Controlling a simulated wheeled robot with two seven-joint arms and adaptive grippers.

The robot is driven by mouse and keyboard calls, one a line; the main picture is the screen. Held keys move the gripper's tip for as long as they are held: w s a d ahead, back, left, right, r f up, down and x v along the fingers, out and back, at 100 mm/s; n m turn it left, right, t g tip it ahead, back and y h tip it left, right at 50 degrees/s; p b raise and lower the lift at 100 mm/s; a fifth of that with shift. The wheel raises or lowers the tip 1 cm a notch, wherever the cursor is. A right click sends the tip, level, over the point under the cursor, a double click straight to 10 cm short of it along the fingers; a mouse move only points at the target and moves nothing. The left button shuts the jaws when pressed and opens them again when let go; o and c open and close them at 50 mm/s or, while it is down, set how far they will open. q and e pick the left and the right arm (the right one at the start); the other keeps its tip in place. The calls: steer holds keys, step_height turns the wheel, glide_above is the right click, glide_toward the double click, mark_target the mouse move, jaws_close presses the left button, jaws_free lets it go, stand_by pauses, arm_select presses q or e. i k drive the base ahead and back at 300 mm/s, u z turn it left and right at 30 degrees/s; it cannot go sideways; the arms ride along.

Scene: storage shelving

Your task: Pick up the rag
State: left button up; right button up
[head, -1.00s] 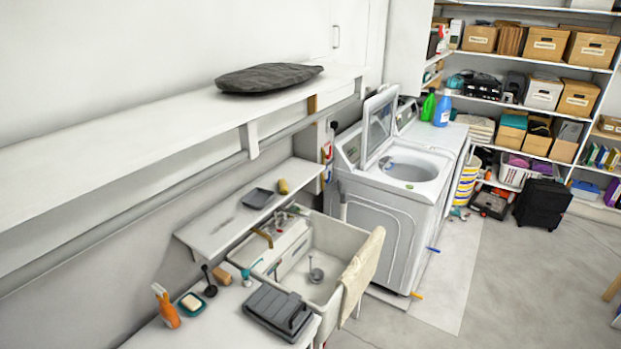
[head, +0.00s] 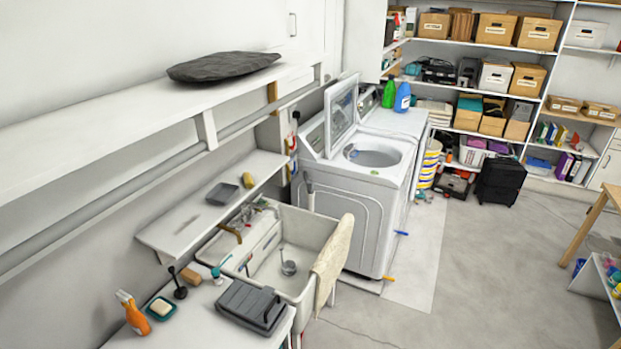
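A cream rag (head: 333,258) hangs over the right rim of the white utility sink (head: 262,275), with its lower end reaching down the outside. Neither of my grippers shows in the head view.
A washing machine (head: 350,190) with its lid up stands behind the sink. A counter (head: 205,312) with a spray bottle (head: 133,312) and a grey case (head: 250,305) is at the front left. Shelves of boxes (head: 494,76) line the back. The floor (head: 470,265) at right is clear up to a wooden-legged table (head: 592,225).

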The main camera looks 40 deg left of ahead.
mark_target(247, 177)
steer(key=z, duration=0.2)
steer(key=i, duration=3.7)
steer(key=u, duration=4.2)
